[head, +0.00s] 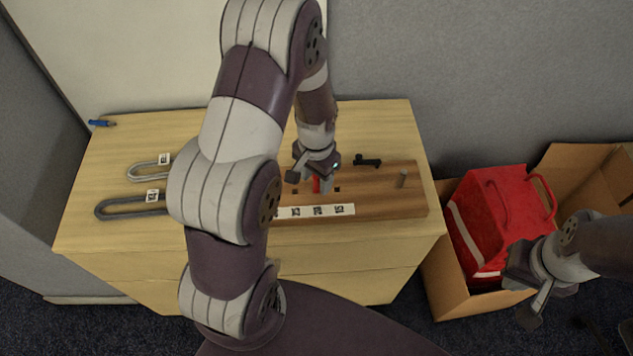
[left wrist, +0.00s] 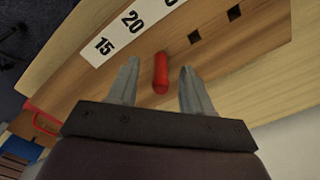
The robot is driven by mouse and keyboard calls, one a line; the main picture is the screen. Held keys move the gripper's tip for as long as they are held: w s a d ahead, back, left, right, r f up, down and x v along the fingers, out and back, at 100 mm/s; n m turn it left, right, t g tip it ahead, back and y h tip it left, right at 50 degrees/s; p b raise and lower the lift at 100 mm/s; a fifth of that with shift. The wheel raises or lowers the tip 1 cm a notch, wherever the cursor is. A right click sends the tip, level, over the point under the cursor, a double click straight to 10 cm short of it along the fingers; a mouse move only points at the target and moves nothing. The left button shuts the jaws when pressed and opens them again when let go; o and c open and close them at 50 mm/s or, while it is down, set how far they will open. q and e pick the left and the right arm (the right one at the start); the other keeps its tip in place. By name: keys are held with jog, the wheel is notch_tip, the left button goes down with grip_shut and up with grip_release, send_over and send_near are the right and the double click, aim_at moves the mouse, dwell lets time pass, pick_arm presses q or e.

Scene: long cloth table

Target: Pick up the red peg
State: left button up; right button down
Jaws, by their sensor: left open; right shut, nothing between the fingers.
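The red peg (head: 316,184) stands on the wooden board (head: 375,198) on the table, beside a white number strip (head: 335,209). In the left wrist view the red peg (left wrist: 161,73) shows between the two fingers of my left gripper (left wrist: 160,80), which is open. Neither finger appears to touch the peg. In the head view my left gripper (head: 316,178) is down at the peg and partly covers it. My right gripper (head: 525,300) is shut and empty at the far right, in front of the cardboard box.
Two grey U-shaped loops (head: 120,212) lie at the left of the table (head: 100,235), with a blue marker (head: 101,123) behind. A red bag (head: 485,222) sits in a cardboard box (head: 442,285).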

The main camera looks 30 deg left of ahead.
pick_arm(q)
jog(key=shift+w+f, duration=0.15)
jog(key=shift+f, duration=0.35)
grip_shut()
notch_tip(320, 180, up, 4)
jog(key=shift+r, duration=0.25)
jog(key=d+r, duration=0.6)
jog(key=d, duration=0.5)
jog(key=shift+d+r, duration=0.3)
jog(key=shift+d, duration=0.05)
